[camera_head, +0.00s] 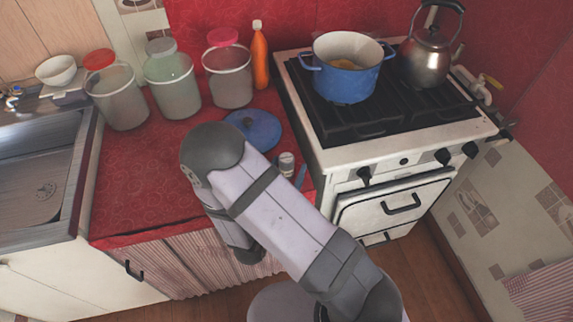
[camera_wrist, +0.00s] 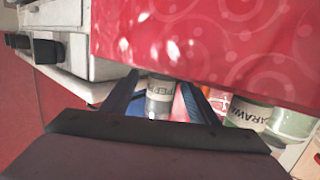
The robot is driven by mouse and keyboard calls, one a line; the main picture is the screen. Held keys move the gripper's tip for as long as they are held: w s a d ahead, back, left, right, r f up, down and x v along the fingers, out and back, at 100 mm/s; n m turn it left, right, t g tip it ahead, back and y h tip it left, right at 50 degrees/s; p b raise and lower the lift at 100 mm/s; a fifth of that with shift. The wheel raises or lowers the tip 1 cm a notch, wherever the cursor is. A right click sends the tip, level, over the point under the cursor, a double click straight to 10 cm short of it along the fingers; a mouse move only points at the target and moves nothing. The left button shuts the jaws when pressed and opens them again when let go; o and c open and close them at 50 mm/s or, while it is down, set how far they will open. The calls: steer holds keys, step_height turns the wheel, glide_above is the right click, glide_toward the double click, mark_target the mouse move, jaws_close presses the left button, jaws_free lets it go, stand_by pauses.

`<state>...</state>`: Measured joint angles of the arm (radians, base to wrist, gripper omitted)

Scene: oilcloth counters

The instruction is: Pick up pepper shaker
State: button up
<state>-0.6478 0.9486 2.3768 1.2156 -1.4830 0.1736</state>
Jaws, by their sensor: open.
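The pepper shaker (camera_wrist: 158,97) is a small clear and grey container with a partly readable label. In the wrist view it shows between the two dark fingers of my gripper (camera_wrist: 160,79), which is open. I cannot tell whether either finger touches it. My gripper's palm hides part of the view below it. In the head view, a small shaker (camera_head: 287,163) stands on the red counter beside the stove, just right of my arm. My arm mostly hides the gripper there.
A blue lid (camera_head: 262,131) lies behind the shaker. The stove (camera_head: 335,152) with a blue pot (camera_head: 347,82) is close on the right. In the wrist view, a jar labelled caraway (camera_wrist: 249,113) stands right of the fingers. Large canisters and an orange bottle (camera_head: 260,62) line the back.

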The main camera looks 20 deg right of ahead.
steer(key=shift+p+x, duration=0.45)
steer(key=shift+x, duration=1.75)
steer(key=shift+w+a, duration=0.1)
steer(key=c, duration=1.1)
